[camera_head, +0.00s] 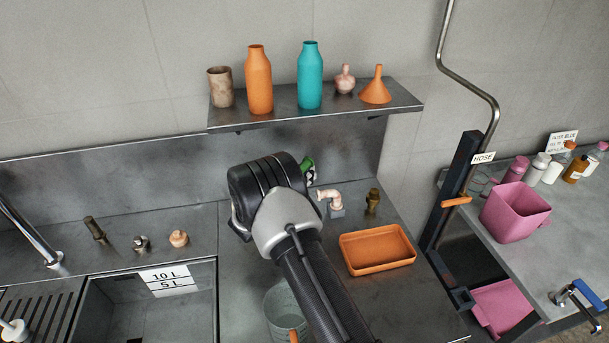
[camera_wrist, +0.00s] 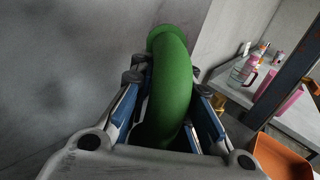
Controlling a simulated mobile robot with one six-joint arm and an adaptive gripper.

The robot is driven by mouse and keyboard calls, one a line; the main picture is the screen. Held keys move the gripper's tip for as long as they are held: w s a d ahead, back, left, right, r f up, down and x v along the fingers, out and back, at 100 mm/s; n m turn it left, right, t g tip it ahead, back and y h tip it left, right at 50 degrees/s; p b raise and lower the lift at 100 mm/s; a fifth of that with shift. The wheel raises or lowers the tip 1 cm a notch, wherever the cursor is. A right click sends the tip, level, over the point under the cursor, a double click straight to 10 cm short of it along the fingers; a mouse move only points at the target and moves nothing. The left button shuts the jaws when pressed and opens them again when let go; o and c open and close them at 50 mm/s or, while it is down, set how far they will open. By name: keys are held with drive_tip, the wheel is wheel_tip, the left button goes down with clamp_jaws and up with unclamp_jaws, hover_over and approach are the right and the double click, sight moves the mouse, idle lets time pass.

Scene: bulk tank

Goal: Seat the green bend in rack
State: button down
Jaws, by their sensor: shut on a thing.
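The green bend (camera_head: 308,168) shows only in part past the far side of my gripper (camera_head: 303,176) in the head view. In the wrist view the bend (camera_wrist: 172,88) is a thick curved tube with a flared far end, and it lies between the two fingers of my gripper (camera_wrist: 170,84), which is shut on it. The gripper is over the steel counter near the back wall, below the shelf. I cannot make out a rack for certain; my wrist and arm hide part of the counter.
A pale pink bend (camera_head: 330,203) on a small grey block and a brass fitting (camera_head: 373,201) stand just right of my gripper. An orange tray (camera_head: 378,268) lies in front of them. A shelf (camera_head: 320,112) with bottles overhangs behind. A bucket (camera_head: 281,303) stands beside my arm.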

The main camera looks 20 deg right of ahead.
drive_tip(key=shift+f, duration=0.1)
drive_tip(key=shift+f+b, duration=2.45)
drive_tip(key=shift+f, duration=0.4)
drive_tip(key=shift+f+b, duration=0.1)
drive_tip(key=shift+b, duration=0.45)
drive_tip(key=shift+f, duration=0.35)
drive_tip(key=shift+f+b, duration=1.4)
drive_tip(key=shift+f, duration=0.05)
drive_tip(key=c, duration=1.4)
unclamp_jaws()
drive_tip(key=shift+o, duration=0.2)
drive_tip(key=v, duration=1.2)
